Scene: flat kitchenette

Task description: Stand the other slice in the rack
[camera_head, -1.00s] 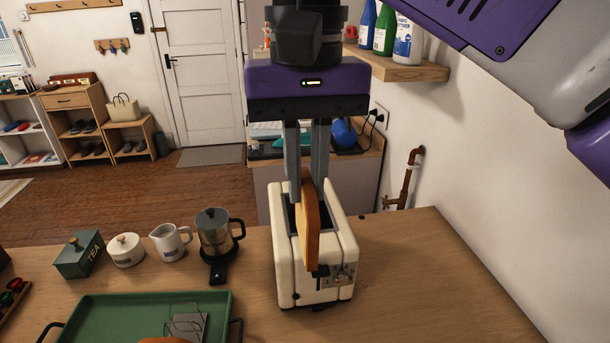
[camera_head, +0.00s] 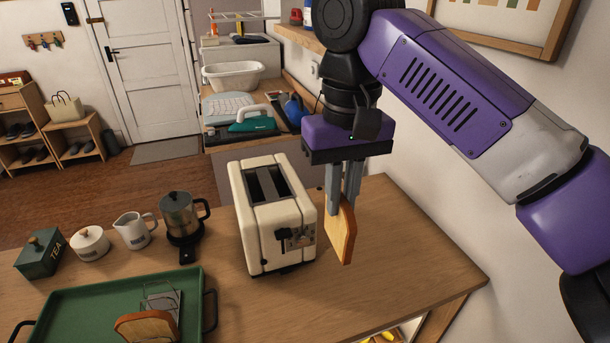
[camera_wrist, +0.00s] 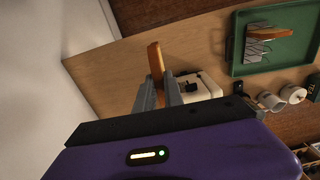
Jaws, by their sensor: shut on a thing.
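My gripper (camera_head: 345,190) is shut on a slice of toast (camera_head: 341,236), held upright to the right of the cream toaster (camera_head: 262,226). The slice also shows between the fingers in the wrist view (camera_wrist: 155,60). The toaster's slots look empty. The wire rack (camera_head: 163,301) stands on the green tray (camera_head: 85,295) at the lower left. Another slice (camera_head: 146,327) is in the rack, upright and partly cut off by the frame's lower edge. The rack and that slice also show at the top right of the wrist view (camera_wrist: 262,35).
A moka-style pot (camera_head: 180,214), a white jug (camera_head: 133,230), a sugar pot (camera_head: 90,243) and a green tea box (camera_head: 40,254) stand behind the tray. The toaster stands between my gripper and the tray. The counter right of the toaster is clear.

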